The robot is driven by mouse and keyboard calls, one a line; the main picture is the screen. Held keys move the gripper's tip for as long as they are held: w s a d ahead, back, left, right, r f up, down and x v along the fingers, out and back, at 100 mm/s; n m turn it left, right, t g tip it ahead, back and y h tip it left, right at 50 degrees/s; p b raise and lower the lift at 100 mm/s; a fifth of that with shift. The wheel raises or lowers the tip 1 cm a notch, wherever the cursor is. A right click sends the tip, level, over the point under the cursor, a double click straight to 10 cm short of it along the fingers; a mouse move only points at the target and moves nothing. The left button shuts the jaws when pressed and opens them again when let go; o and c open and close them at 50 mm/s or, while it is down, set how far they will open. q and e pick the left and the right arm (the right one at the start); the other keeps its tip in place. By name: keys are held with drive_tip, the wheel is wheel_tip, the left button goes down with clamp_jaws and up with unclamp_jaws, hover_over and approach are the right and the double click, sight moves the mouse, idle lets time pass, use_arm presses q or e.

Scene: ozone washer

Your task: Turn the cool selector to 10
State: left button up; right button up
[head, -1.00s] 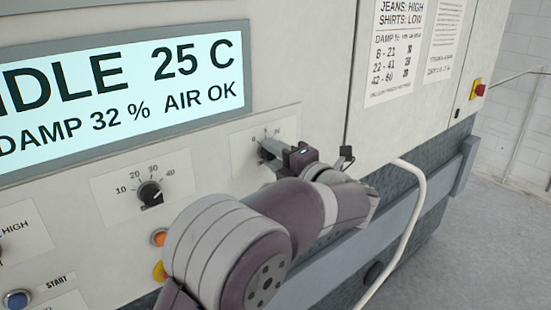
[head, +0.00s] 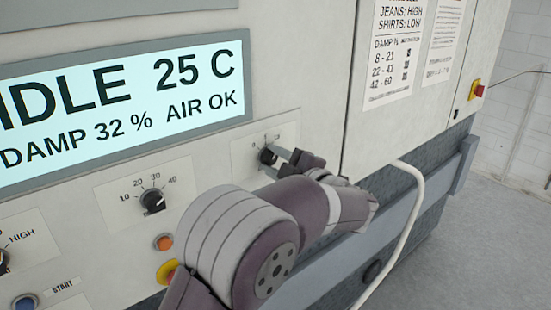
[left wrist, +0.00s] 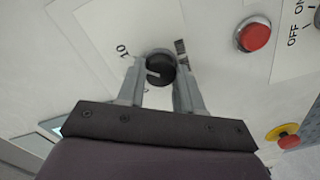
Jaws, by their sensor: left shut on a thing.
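The cool selector is a small black knob (head: 267,155) on a white plate right of the display, with a scale from 0 to 10 above it. In the left wrist view the knob (left wrist: 160,67) sits between the fingers, and its white pointer line points left, between the printed 10 (left wrist: 122,50) and the 0. My left gripper (head: 275,158) is shut on this knob, one finger on each side. The fingers hide part of the scale, so the exact reading cannot be told. My right gripper is in neither view.
A second knob (head: 152,201), marked 10 to 40, lies to the left. An orange button (head: 163,242) and a yellow-ringed red button (head: 167,272) are close to my left arm. A white hose (head: 412,215) hangs at the right. The display (head: 120,105) reads IDLE 25 C.

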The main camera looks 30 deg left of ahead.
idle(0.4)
use_arm(q)
drive_tip(key=o, duration=1)
drive_tip(key=shift+o, duration=0.2)
drive_tip(key=b+v, duration=0.5)
drive_tip(key=v, duration=0.7)
drive_tip(key=shift+d, duration=0.3)
drive_tip(key=shift+s, duration=0.1)
